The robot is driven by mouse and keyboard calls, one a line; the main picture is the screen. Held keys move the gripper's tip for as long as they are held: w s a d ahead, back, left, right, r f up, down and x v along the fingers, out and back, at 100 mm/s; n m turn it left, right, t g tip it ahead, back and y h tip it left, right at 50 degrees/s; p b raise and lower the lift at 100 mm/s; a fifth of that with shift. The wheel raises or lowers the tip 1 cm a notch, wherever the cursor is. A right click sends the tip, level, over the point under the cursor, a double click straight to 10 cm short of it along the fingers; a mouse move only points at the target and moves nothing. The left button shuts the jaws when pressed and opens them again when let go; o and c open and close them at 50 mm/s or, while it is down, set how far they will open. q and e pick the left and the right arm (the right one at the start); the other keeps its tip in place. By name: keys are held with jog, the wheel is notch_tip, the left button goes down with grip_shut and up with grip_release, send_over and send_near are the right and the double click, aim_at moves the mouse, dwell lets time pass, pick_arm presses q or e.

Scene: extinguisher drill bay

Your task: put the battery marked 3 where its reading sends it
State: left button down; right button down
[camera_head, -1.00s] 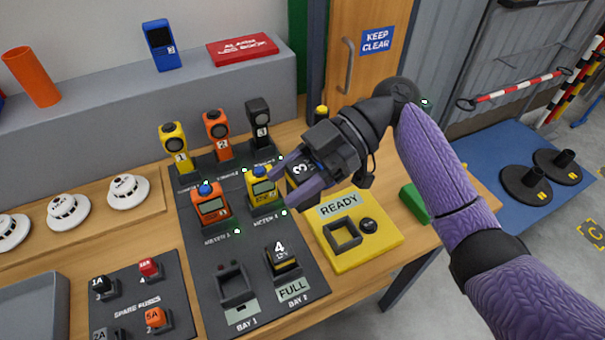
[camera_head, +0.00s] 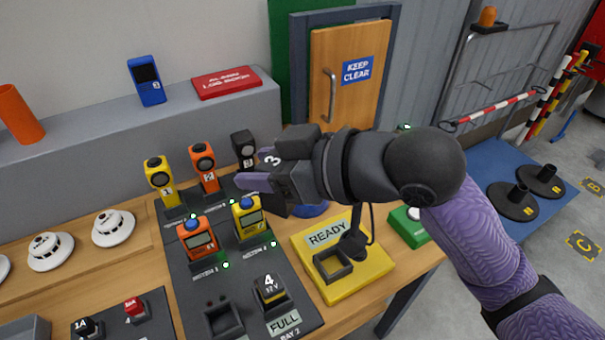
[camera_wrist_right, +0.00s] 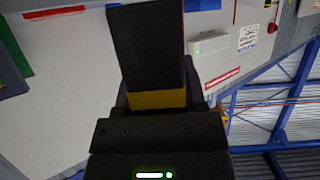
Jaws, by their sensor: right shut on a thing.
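My right gripper (camera_head: 262,172) is shut on the dark battery marked 3 (camera_head: 270,159), holding it tilted above the bench, left of and behind the yellow READY plate (camera_head: 374,270). In the right wrist view the battery (camera_wrist_right: 150,48) is a black block with a yellow band, between the jaws. The READY plate's square socket (camera_head: 333,264) looks empty. The bay 1 socket (camera_head: 223,320) is empty. A battery marked 4 (camera_head: 270,291) sits in bay 2 above a FULL label (camera_head: 285,322). My left gripper is out of view.
Torches marked 1 (camera_head: 161,182) and 2 (camera_head: 204,167) and a black torch (camera_head: 243,146) stand behind the meters. A green box (camera_head: 408,226) and a blue round item (camera_head: 312,209), partly hidden, are near my right arm. Smoke detectors (camera_head: 113,229) are at left.

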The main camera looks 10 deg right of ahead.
aim_at(288, 207)
jog(key=shift+w+a, duration=0.15)
jog(key=shift+a, duration=0.15)
jog(key=shift+f, duration=0.15)
jog(key=n+g, duration=0.1)
jog(key=d+f+n+g+y, duration=0.1)
jog(key=n+g, duration=0.1)
jog(key=f+n+g+y, duration=0.1)
jog(key=g, duration=0.1)
jog(key=shift+d+n, duration=0.2)
jog(key=shift+n, duration=0.1)
jog(key=f+n+g, duration=0.1)
jog(key=n+g, duration=0.2)
jog(key=s+d+f+n+g+h, duration=0.1)
jog(key=n+g, duration=0.2)
jog(key=f+n+g+h, duration=0.1)
jog(key=n+g, duration=0.2)
jog(key=g, duration=0.1)
jog(key=shift+s+d+f, duration=0.2)
jog(key=shift+s+f, duration=0.05)
jog(key=n+g, duration=0.1)
jog(key=f+n+h, duration=0.1)
jog(key=n+g+h, duration=0.1)
jog(key=shift+s+d+f+g, duration=0.2)
jog(key=shift+s+d+g, duration=0.1)
jog(key=shift+d, duration=0.1)
